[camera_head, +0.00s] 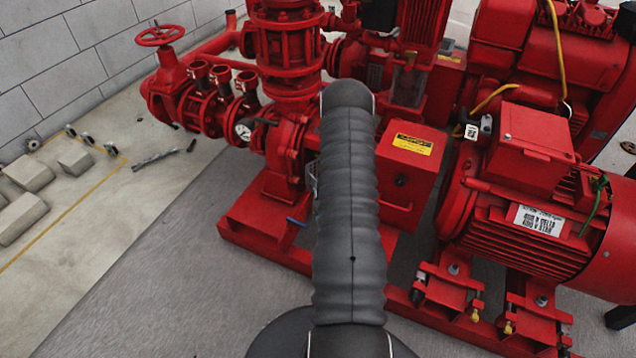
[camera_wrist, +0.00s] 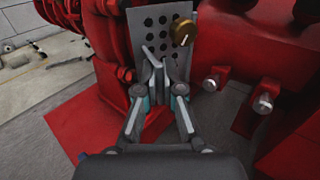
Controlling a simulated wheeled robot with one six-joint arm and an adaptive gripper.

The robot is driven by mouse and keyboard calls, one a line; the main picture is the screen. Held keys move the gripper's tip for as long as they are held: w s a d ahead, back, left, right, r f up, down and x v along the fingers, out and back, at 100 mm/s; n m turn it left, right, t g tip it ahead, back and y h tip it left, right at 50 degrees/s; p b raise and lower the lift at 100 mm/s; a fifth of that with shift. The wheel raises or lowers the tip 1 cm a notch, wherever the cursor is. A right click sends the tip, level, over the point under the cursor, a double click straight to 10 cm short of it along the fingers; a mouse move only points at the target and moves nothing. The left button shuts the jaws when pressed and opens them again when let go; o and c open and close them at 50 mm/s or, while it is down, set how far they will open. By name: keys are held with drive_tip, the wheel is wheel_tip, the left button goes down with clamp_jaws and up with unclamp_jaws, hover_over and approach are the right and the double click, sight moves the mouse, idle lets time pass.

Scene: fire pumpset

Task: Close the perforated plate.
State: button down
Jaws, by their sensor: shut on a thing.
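The grey perforated plate (camera_wrist: 150,32) stands near the top middle of the wrist view, with rows of round dark holes. A brass knob (camera_wrist: 183,33) with a pale slot is at its right side. My gripper (camera_wrist: 156,62) is at the lower part of the plate, its fingertips drawn close together and shut on the plate. The exact contact is small and partly covered by the fingers. In the head view my dark arm hides the gripper and nearly all of the plate.
Red pump parts and pipes (camera_head: 285,45) stand behind my arm. A red box with a yellow label (camera_head: 412,145) and a red motor (camera_head: 520,230) are to the right. Two bolts (camera_wrist: 216,78) jut out right of my gripper. Grey floor (camera_head: 190,280) is clear at left.

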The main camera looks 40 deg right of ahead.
drive_tip(key=shift+d+r, duration=0.1)
drive_tip(key=shift+d, duration=0.05)
drive_tip(key=c, duration=1.3)
unclamp_jaws()
drive_tip(key=shift+r, duration=4.95)
drive_tip(key=shift+c, duration=0.2)
